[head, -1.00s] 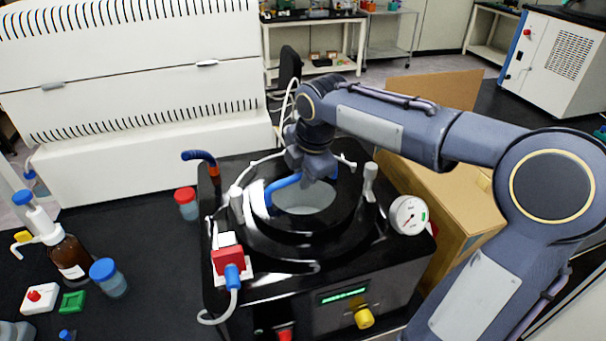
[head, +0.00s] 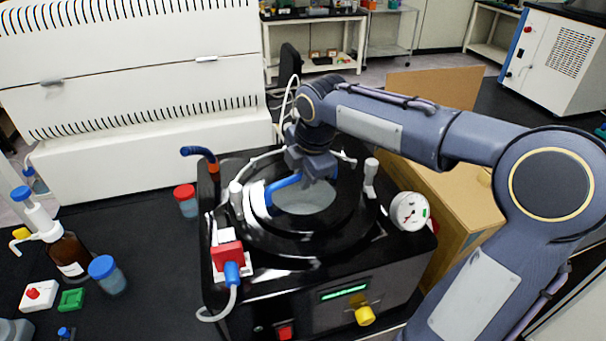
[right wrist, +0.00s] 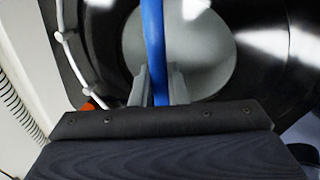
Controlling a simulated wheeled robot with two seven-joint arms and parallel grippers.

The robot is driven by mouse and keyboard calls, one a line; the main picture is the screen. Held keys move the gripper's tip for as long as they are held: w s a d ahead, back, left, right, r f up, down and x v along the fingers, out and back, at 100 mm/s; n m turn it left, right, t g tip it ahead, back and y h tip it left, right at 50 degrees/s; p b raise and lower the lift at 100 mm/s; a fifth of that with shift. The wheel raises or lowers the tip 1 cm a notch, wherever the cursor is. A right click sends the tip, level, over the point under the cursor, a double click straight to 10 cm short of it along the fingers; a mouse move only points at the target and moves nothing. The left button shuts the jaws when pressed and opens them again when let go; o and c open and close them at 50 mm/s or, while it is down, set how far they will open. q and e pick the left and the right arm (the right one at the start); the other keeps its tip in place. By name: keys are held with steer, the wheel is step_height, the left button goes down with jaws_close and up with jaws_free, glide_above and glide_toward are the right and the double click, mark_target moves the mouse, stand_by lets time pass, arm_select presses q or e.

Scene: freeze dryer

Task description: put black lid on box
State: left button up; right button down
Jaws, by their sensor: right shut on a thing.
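My right gripper (head: 305,178) is shut on a blue handle (head: 285,182), above the round top of the black box (head: 340,285). In the right wrist view the blue handle (right wrist: 154,45) runs between the grey fingers (right wrist: 157,88). A glossy black ring-shaped part (head: 285,236), which looks like the black lid, surrounds a grey round area (head: 306,198) under the gripper. The arm hides its far side. I cannot tell whether it rests fully on the box. My left gripper is not in view.
A white gauge (head: 409,211) sits at the box's right corner, and a red plug (head: 227,256) at its left front. A cardboard box (head: 450,195) stands close on the right. Bottles and jars (head: 107,274) stand on the black bench at left.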

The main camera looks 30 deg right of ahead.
steer(key=c, duration=1.3)
jaws_free()
steer(key=shift+c, duration=0.2)
steer(key=v, duration=0.7)
steer(key=shift+r, duration=0.4)
steer(key=shift+s, duration=0.2)
